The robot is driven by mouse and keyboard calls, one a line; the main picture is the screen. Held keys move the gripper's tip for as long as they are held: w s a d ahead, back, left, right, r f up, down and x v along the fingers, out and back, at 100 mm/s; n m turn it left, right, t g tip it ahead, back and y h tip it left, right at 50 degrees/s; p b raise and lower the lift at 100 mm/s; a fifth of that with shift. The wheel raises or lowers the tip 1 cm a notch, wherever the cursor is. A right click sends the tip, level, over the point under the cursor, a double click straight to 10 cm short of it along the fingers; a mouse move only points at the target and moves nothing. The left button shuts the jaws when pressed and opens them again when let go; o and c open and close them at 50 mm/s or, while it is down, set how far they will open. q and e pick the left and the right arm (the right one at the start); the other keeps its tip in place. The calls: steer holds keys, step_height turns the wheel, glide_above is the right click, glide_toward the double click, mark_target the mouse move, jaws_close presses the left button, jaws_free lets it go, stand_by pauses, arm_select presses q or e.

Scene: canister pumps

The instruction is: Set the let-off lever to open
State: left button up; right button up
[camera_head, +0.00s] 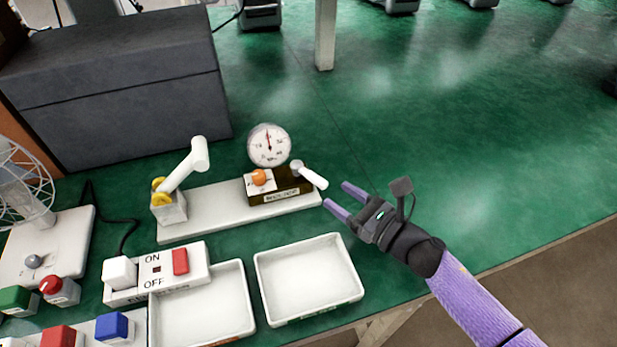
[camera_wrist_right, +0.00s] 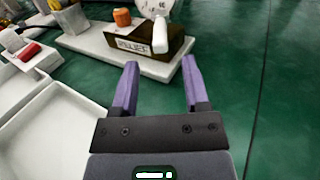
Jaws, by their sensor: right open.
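The let-off lever (camera_head: 309,176) is a white handle on a dark block (camera_head: 280,186) with a "RELIEF" label, at the right end of a white base plate (camera_head: 217,212). In the right wrist view the lever (camera_wrist_right: 160,36) stands ahead of the fingers, on the right part of the block. An orange knob (camera_head: 260,177) and a round gauge (camera_head: 269,146) with a red needle are beside it. My right gripper (camera_head: 340,202) is open and empty, just right of the lever's tip and apart from it. My left gripper is not in view.
A white pump handle (camera_head: 187,165) rises at the plate's left end. Two white trays (camera_head: 308,312) and an ON/OFF switch box (camera_head: 195,268) lie in front. A grey case (camera_head: 120,95) stands at back left. The green table to the right is clear.

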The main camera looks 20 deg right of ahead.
mark_target(326, 187)
steer(key=x, duration=0.7)
steer(key=shift+b, duration=0.4)
jaws_close()
stand_by(0.8)
